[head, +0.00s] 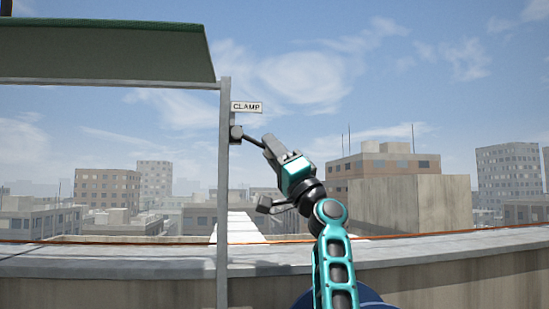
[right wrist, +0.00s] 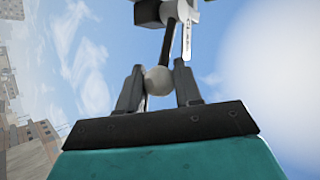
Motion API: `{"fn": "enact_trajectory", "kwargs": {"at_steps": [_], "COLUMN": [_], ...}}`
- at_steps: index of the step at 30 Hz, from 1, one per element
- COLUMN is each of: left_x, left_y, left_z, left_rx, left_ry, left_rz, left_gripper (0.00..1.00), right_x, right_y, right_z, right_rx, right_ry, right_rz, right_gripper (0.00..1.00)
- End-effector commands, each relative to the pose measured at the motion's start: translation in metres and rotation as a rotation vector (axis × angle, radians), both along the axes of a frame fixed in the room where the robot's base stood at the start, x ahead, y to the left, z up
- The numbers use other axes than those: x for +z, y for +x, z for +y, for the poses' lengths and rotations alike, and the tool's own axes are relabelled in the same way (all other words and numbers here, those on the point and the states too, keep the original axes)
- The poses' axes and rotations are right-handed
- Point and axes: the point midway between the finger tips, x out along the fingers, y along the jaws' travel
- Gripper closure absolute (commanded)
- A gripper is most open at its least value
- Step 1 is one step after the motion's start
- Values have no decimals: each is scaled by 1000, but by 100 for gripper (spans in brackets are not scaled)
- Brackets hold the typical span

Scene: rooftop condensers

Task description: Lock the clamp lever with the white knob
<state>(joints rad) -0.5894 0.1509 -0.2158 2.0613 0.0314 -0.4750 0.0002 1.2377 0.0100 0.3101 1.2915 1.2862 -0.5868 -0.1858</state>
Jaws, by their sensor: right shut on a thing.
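The clamp lever (head: 252,140) is a dark rod that slopes down to the right from a dark clamp block (head: 236,132) on a grey post. A sign reading CLAMP (head: 247,107) sits just above it. My right gripper (head: 267,146) is at the lever's outer end and hides the knob in the head view. In the right wrist view, the round white knob (right wrist: 158,81) sits between the two fingers of my right gripper (right wrist: 158,72), which is shut on it. The lever's rod (right wrist: 168,42) runs from the knob to the dark block (right wrist: 147,13). My left gripper is not in view.
The grey post (head: 223,190) holds a green-edged panel (head: 105,50) at upper left. A concrete parapet (head: 120,262) runs across below, with city buildings beyond. Open air surrounds the lever on its right.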

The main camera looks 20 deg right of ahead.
Motion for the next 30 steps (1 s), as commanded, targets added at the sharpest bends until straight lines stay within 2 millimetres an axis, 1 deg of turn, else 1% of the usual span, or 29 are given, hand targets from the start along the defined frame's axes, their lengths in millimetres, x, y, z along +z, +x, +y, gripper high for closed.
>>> {"fn": "enact_trajectory", "kwargs": {"at_steps": [15, 16, 23, 30], "left_x": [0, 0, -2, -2], "left_y": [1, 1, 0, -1], "left_z": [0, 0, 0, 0], "left_rx": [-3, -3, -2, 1], "left_ry": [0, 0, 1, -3], "left_rz": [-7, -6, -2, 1], "left_gripper": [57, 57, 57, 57], "right_x": [-2, -2, -2, -2], "right_y": [1, 1, 1, 0], "right_z": [0, 0, 0, 0], "right_rx": [-1, -1, -1, 0], "right_ry": [24, 24, 23, 21], "right_rz": [-4, -4, -4, -5], "right_gripper": [100, 65, 43, 42]}}
